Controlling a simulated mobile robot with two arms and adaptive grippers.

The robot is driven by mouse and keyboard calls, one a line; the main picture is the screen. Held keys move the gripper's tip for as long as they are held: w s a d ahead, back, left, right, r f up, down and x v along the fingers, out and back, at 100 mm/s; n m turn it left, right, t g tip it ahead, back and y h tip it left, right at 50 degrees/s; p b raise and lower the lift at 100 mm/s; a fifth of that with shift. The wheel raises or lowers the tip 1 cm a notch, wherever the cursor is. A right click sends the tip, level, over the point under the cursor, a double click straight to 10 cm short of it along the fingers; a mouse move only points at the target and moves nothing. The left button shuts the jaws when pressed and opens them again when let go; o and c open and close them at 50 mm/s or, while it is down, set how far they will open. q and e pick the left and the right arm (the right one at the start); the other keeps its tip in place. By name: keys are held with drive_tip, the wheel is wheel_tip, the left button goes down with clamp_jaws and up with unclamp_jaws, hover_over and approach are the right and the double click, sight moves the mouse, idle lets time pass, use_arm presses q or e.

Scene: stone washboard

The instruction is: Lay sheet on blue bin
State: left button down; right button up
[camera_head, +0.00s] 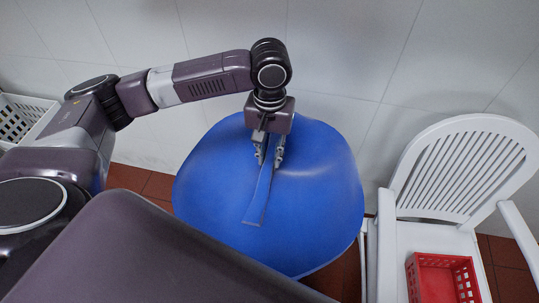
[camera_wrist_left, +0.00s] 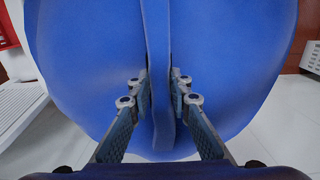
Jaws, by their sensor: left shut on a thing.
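A wide, rounded blue sheet (camera_head: 320,200) spreads below my left gripper, its edges sagging down; it also fills much of the left wrist view (camera_wrist_left: 230,60). A narrow raised strip of the same blue (camera_head: 259,200) runs along its middle. My left gripper (camera_head: 268,160) points down at the sheet and is shut on this strip, which passes between the fingers in the left wrist view (camera_wrist_left: 160,90). The blue bin cannot be told apart from the sheet; any bin underneath is hidden. My right gripper is not in view.
A white slatted chair (camera_head: 450,180) stands at the right, with a red basket (camera_head: 443,278) on its seat. A white basket (camera_head: 22,120) is at the far left. A white tiled wall (camera_head: 340,45) is close behind. The floor is red-brown tile.

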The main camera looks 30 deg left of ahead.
use_arm(q)
drive_tip(key=shift+f, duration=0.1)
drive_tip(key=c, duration=1.8)
unclamp_jaws()
drive_tip(key=shift+o, duration=0.2)
wheel_tip(320, 180, up, 12)
drive_tip(key=shift+w, duration=0.25)
drive_tip(key=shift+a+p, duration=0.1)
drive_tip(key=shift+p, duration=0.25)
